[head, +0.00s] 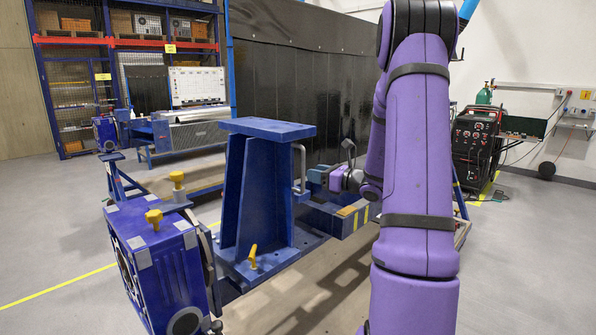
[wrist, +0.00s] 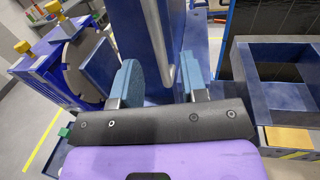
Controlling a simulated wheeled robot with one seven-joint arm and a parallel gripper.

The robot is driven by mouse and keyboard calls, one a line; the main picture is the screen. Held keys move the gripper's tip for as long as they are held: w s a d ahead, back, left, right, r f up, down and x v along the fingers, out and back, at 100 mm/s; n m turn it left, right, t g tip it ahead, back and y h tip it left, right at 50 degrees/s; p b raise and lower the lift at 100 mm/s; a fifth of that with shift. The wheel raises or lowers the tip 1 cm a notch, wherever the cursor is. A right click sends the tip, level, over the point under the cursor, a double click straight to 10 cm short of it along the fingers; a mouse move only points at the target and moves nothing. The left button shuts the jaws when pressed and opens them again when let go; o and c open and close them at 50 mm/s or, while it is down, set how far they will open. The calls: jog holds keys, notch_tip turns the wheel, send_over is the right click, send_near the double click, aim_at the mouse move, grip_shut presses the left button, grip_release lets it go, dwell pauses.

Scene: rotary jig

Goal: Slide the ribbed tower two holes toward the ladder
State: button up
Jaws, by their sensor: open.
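The ribbed tower (head: 279,195) is a blue upright with a flat top plate and a broad base. It stands upright on the jig, left of my arm. A grey bar handle (head: 301,172) is on its right side. My gripper (head: 311,176) is open beside this handle. In the wrist view the tower (wrist: 138,30) fills the upper middle, and its handle (wrist: 168,60) appears between the two spread fingers of my gripper (wrist: 161,80). I cannot tell whether the fingers touch it. A yellow-handled pin (head: 253,257) stands at the tower's base. I cannot clearly identify the ladder.
A blue drive unit (head: 165,262) with yellow knobs (head: 153,217) stands at the front left. A blue frame part with yellow-black marking (head: 346,211) lies right of the tower. A dark screen (head: 300,95) stands behind. Floor at the left is free.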

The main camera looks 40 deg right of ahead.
jog(key=x, duration=0.7)
grip_shut()
